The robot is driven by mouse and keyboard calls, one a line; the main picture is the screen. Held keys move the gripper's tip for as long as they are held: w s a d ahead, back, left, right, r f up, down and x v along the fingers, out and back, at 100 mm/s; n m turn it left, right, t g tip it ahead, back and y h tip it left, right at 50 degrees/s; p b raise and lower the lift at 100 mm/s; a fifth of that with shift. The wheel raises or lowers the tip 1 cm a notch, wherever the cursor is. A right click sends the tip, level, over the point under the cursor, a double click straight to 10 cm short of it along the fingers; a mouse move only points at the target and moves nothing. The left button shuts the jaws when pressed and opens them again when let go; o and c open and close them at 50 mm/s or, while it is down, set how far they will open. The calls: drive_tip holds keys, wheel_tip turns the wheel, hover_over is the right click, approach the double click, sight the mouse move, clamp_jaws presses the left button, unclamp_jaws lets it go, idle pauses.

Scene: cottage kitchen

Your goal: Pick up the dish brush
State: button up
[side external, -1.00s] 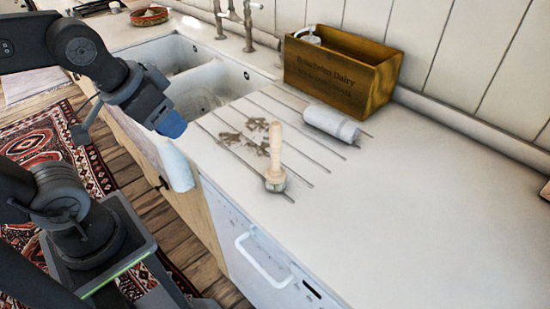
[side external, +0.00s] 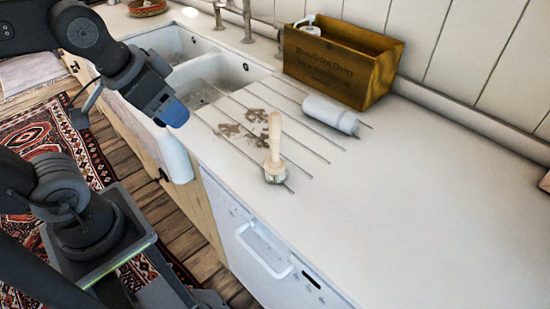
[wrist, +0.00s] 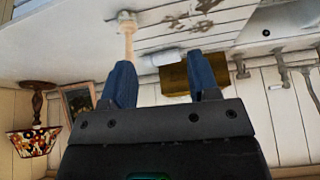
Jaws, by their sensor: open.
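The dish brush (side external: 274,140) has a pale wooden handle. It stands upright, head down, on the grooved drainboard near the counter's front edge. My gripper (side external: 174,112) hangs over the front edge of the sink, to the left of the brush and higher than the counter. In the wrist view my gripper (wrist: 166,80) has its two blue fingers spread wide with nothing between them.
A white cylinder (side external: 330,114) lies behind the brush on the drainboard. A wooden crate (side external: 340,65) stands against the wall. Brown stains (side external: 243,131) mark the grooves. The sink (side external: 205,85) is at left; the counter at right (side external: 430,210) is clear.

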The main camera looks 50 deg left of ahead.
drive_tip(key=w+d+r+m+g, duration=0.3)
drive_tip(key=w+d+r+m, duration=0.15)
drive_tip(key=w+m, duration=0.4)
drive_tip(key=r+m+g, duration=0.1)
drive_tip(key=m+g, duration=0.1)
drive_tip(key=m, duration=0.7)
hover_over(275, 128)
drive_tip(key=a, duration=0.1)
drive_tip(key=shift+w, duration=0.55)
wheel_tip(275, 128, down, 13)
drive_tip(key=shift+s+d+f, duration=0.1)
drive_tip(key=shift+s+f, duration=0.05)
drive_tip(key=shift+f, duration=0.05)
clamp_jaws()
